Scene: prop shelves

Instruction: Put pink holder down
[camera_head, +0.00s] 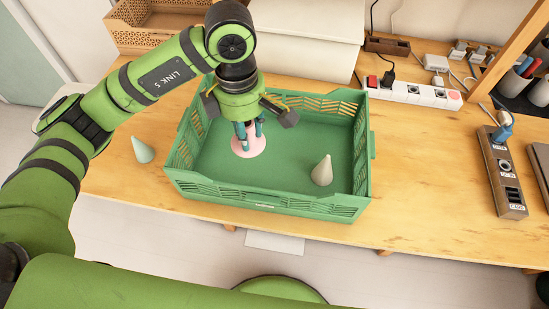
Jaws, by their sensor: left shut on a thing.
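The pink holder (248,149) is a small pale pink piece with a round, flat shape, inside the left part of the green crate (262,201). My left gripper (249,131) points down into the crate and is shut on the pink holder. The fingers hide the holder's middle. I cannot tell whether the holder touches the crate floor. My right gripper is not in view.
A pale cone (322,172) stands in the crate's right part. A pale green cone (142,151) stands on the wooden table (420,170) left of the crate. A power strip (410,92), a box (305,40) and a socket block (502,175) lie around it.

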